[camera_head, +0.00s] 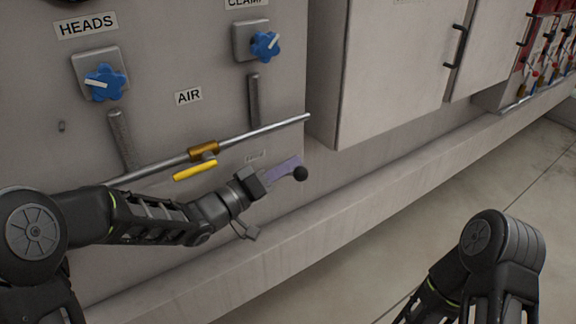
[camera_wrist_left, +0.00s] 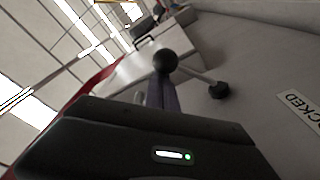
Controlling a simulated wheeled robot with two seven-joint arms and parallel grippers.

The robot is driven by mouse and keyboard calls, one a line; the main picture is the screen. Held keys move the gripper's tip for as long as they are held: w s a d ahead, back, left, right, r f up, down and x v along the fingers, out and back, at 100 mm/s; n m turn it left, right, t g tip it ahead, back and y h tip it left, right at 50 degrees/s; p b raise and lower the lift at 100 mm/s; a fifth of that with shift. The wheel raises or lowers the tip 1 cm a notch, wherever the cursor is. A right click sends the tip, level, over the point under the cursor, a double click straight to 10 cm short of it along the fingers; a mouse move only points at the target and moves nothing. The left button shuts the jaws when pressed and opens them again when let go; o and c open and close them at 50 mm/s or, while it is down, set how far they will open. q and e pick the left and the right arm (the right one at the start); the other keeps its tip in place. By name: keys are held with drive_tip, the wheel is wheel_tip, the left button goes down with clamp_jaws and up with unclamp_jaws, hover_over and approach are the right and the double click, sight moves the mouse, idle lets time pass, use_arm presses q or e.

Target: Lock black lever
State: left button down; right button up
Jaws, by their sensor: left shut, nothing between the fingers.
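The black lever has a round black knob (camera_head: 300,173) low on the grey machine front. In the left wrist view the knob (camera_wrist_left: 166,60) sits on a thin rod that runs to a dark pivot (camera_wrist_left: 219,90) on the panel. My left gripper (camera_head: 284,168) is shut and empty, its purple fingers reaching toward the knob from the left. In the left wrist view the fingers (camera_wrist_left: 158,93) end just below the knob; whether they touch it I cannot tell. In the head view the gripper hides the lever's rod and pivot. My right gripper is out of view.
A yellow-handled valve (camera_head: 195,170) sits on a metal pipe (camera_head: 262,131) above my left forearm. A label partly reading "OCKED" (camera_wrist_left: 300,110) is on the panel beside the lever. A ledge (camera_head: 340,220) runs along the machine's base. The floor at right is clear.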

use_arm(q)
wheel_tip(320, 180, down, 9)
drive_tip(key=s+d+m+g+h+b, duration=0.1)
drive_tip(key=s+m+g+h+b, duration=0.1)
drive_tip(key=m+b, duration=1.2)
drive_tip(key=b, duration=0.4)
drive_tip(key=shift+s+d+f+m+b, duration=0.2)
drive_tip(key=shift+s+d+m+b, duration=0.1)
drive_tip(key=shift+d+m, duration=0.1)
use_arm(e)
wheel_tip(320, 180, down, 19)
use_arm(q)
drive_tip(key=shift+w+f, duration=0.1)
drive_tip(key=shift+f, duration=0.1)
drive_tip(key=shift+a, duration=0.1)
